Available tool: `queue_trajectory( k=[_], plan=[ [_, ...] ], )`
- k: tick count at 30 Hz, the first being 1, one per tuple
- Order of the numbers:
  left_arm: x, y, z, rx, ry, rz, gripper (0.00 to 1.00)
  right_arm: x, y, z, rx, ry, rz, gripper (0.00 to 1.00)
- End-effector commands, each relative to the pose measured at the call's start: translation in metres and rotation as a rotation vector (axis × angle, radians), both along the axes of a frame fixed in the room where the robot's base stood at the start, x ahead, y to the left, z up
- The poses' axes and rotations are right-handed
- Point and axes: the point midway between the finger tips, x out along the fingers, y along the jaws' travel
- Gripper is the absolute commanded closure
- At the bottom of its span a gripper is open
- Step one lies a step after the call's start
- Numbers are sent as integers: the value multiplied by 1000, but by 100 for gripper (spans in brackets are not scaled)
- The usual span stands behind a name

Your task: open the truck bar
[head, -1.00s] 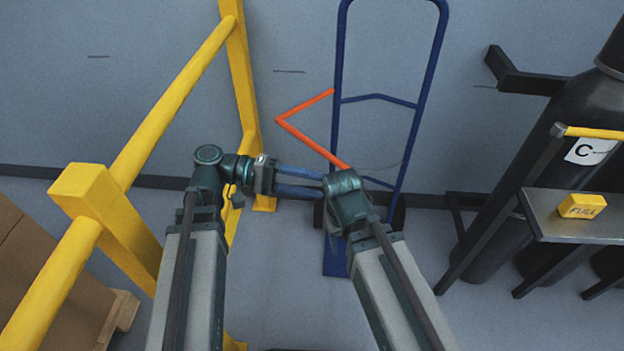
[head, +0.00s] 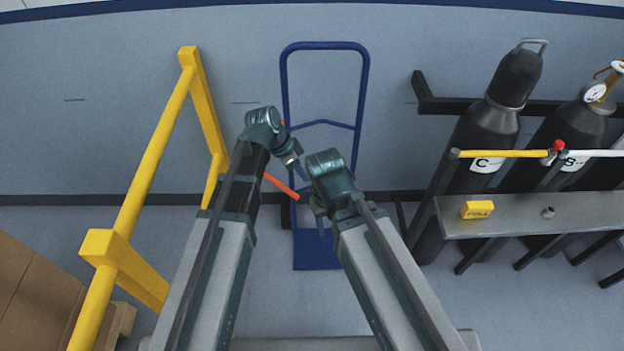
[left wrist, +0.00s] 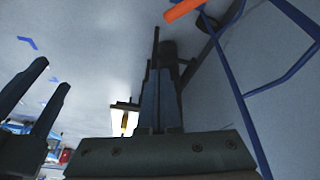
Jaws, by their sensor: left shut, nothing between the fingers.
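The blue hand truck (head: 364,100) stands against the grey wall, straight ahead in the head view. Its orange bar (head: 281,186) shows partly behind my left arm, and the rest of it is hidden. A piece of the orange bar (left wrist: 184,10) also shows at the top of the left wrist view. My left gripper (head: 303,173) is in front of the truck frame, shut and empty; its closed fingers (left wrist: 160,100) point up in the left wrist view. My right gripper (head: 321,222) is low in front of the truck. Two separated dark fingers (left wrist: 36,100), apparently its own, show in the left wrist view.
A yellow guard rail (head: 150,165) with a post runs along the left, beside cardboard boxes (head: 35,300). On the right are dark gas cylinders (head: 490,130) in a rack and a metal shelf (head: 525,213) with a yellow block (head: 477,209). Floor around the truck is clear.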

Motion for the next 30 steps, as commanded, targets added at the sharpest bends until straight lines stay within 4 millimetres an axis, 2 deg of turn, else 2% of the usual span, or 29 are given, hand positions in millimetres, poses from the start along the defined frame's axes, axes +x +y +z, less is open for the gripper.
queue_trajectory(
  k=[1, 3, 14, 20, 30],
  plan=[
    [4, 0, 9, 25, -22, -31, 100, 0, 0, 11, 0, 0, 0, 46],
    [8, 1, 10, 49, -43, -59, 100, 0, 0, 13, 0, 0, 0, 46],
    [9, 1, 4, 65, -56, -79, 100, 0, 0, 8, 0, 0, 0, 46],
    [10, -4, -12, 64, -55, -79, 100, 0, 0, -8, 0, 0, 0, 46],
    [14, -19, -57, 64, -55, -78, 100, 0, 0, -53, 0, 0, 0, 46]
  ],
)
